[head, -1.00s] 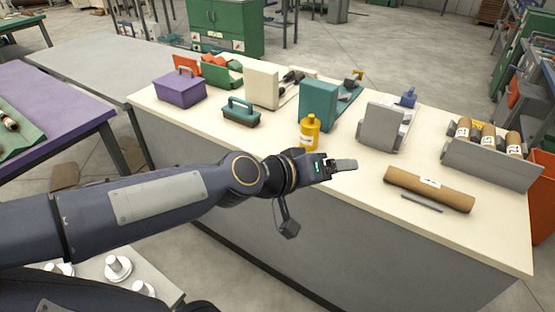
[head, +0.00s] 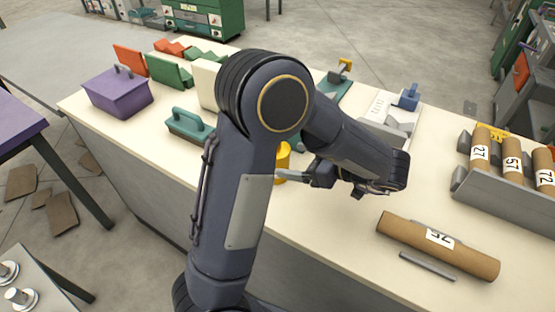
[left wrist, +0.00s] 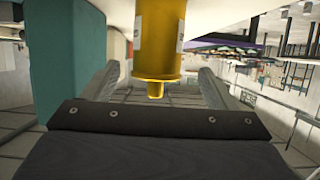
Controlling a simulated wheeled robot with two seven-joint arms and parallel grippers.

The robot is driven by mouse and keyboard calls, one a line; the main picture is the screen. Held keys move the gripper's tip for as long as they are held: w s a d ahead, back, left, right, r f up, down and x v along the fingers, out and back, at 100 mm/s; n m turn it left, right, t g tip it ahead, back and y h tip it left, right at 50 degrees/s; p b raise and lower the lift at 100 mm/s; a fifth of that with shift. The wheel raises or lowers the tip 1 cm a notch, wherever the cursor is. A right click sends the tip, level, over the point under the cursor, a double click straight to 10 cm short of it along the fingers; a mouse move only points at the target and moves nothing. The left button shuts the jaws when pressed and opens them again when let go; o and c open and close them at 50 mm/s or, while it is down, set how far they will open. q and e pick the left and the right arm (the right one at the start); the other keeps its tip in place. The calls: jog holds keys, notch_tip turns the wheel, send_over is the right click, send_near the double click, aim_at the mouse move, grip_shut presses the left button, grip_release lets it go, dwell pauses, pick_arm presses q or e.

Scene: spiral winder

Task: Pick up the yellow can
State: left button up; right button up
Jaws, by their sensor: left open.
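The yellow can (head: 284,156) stands on the cream counter (head: 345,215), mostly hidden behind my left arm in the head view. In the left wrist view the can (left wrist: 158,45) appears upside down, its narrow spout pointing down the picture. My left gripper (head: 300,175) is beside the can in the head view, low over the counter. In the left wrist view its two fingers (left wrist: 157,88) are open, one on each side of the can's line, with a gap visible on both sides. I cannot tell how deep the can sits between them. My right gripper is not in view.
A teal block (left wrist: 65,60) is close to one finger in the left wrist view. A teal-handled caddy (head: 190,127) and purple box (head: 118,93) stand at left. A brown roll (head: 415,240) and grey bar (head: 427,266) lie at right, before a rack (head: 500,202) of labelled rolls.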

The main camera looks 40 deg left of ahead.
pick_arm(q)
jog(key=x, duration=0.6)
jog(key=shift+w+a+r, duration=0.15)
jog(key=shift+a, duration=0.15)
jog(key=shift+c, duration=0.2)
jog(key=c, duration=1.1)
